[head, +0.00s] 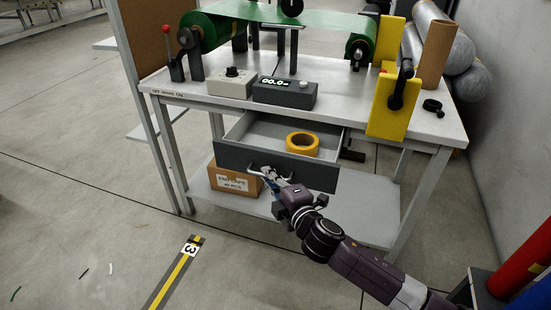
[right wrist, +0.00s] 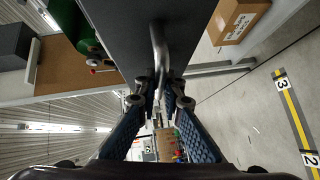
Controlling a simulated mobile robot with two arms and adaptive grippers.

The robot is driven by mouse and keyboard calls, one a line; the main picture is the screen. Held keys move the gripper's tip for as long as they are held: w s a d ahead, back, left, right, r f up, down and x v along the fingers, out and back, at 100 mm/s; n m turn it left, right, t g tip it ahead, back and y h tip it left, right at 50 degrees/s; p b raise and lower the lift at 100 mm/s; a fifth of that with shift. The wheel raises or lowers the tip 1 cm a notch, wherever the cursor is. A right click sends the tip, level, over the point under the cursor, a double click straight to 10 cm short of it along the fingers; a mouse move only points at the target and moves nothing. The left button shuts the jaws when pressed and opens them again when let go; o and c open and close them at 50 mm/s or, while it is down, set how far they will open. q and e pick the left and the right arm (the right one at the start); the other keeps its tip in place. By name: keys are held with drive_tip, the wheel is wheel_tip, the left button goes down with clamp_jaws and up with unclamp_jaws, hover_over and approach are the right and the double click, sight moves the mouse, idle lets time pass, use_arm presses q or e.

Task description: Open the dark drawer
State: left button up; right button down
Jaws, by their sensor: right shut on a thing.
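The dark drawer (head: 314,175) under the workbench top is pulled out, and its light grey inside shows in the head view. A yellow tape roll (head: 302,143) lies in it. The metal handle (head: 254,169) is on the dark front. My right gripper (head: 270,176) is at the handle, with its fingers shut on it. In the right wrist view the handle (right wrist: 158,48) runs down between the fingertips (right wrist: 160,88), beside the dark drawer front (right wrist: 120,35). My left gripper is in neither view.
The workbench top (head: 420,125) carries a grey box with a display (head: 285,93), a dial box (head: 231,84) and a yellow machine part (head: 390,105). A cardboard box (head: 235,180) sits on the lower shelf (head: 355,205).

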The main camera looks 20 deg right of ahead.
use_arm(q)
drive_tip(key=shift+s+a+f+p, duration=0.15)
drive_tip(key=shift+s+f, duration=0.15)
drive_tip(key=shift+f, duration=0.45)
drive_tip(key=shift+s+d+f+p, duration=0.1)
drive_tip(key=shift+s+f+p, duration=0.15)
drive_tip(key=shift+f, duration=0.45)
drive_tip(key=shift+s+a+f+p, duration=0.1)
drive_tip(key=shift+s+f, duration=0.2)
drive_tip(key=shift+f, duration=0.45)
use_arm(e)
drive_tip(key=shift+s+a, duration=0.5)
drive_tip(key=shift+s, duration=0.25)
drive_tip(key=shift+s+a, duration=0.5)
drive_tip(key=shift+s, duration=0.3)
drive_tip(key=shift+s+a, duration=0.5)
drive_tip(key=shift+s, duration=0.25)
drive_tip(key=c, duration=2.1)
unclamp_jaws()
drive_tip(key=v, duration=1.2)
drive_tip(key=shift+a, duration=0.1)
